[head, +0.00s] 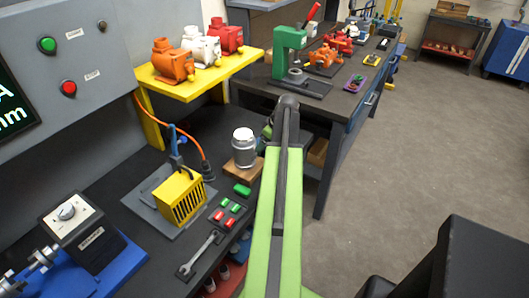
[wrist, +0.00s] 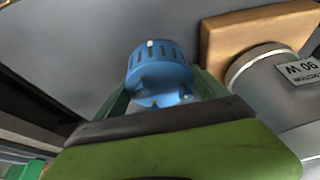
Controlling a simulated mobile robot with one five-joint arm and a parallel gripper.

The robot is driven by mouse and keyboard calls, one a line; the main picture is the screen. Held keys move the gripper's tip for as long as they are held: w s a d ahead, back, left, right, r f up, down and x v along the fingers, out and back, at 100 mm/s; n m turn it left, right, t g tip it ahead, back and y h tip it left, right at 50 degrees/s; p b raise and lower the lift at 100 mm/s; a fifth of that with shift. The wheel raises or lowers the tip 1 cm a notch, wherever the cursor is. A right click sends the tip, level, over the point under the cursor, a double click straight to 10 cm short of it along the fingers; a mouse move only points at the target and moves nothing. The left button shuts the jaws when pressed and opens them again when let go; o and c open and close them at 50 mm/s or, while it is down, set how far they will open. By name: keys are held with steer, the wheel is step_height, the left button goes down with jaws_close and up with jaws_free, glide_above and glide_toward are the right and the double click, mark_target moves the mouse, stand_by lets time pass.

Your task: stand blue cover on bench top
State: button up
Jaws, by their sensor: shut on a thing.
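The blue cover (wrist: 160,75), a short round cap with slots in its side, is between the fingers of my gripper (wrist: 163,88) in the wrist view. My gripper is shut on it. In the head view my gripper (head: 267,131) is mostly hidden behind my green arm, just right of the silver motor, and I cannot make out the cover there. The dark bench top (head: 100,188) runs along the left. The wrist view shows a dark grey surface beyond the cover; I cannot tell how far below the cover it is.
The silver motor (head: 244,152) stands on a wooden block (head: 239,173), close to my gripper; its labelled side shows in the wrist view (wrist: 285,85). A yellow slotted box (head: 182,200), a wrench (head: 198,254) and small red and green blocks lie nearby. A yellow shelf (head: 200,84) holds several motors.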

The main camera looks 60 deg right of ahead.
steer(key=shift+f, duration=0.3)
steer(key=o, duration=1.4)
steer(key=shift+r, duration=0.1)
steer(key=shift+s+r+p, duration=0.15)
steer(key=shift+r+p, duration=0.4)
steer(key=shift+p, duration=0.2)
steer(key=p+v, duration=1)
steer(key=v, duration=0.1)
steer(key=shift+r, duration=0.1)
